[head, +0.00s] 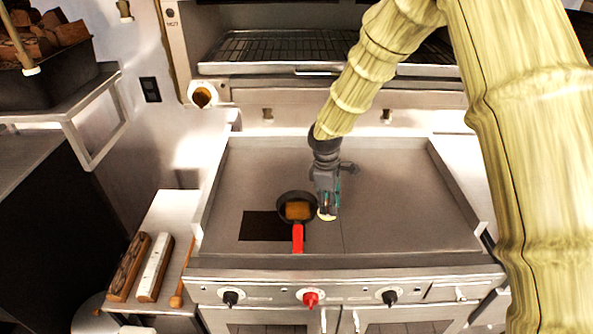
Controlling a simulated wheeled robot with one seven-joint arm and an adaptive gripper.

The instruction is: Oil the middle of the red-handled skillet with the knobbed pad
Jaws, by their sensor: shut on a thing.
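The skillet (283,203) is small and dark, with a red handle (297,238) pointing toward the front edge of the griddle. An amber-brown patch (298,211) lies in its middle; I cannot tell whether it is oil or a solid piece. My gripper (327,206) points down just right of the skillet's rim. It is shut on a small pale thing (327,217), which seems to be the knobbed pad. The fingers hide its knob, and I cannot tell whether it touches the griddle.
The skillet stands on a wide steel griddle (400,205), partly over a dark rectangle (258,227). Raised walls edge the griddle. Knobs, one red (310,298), line its front. A side shelf (168,215) holds two long blocks. The griddle's right half is clear.

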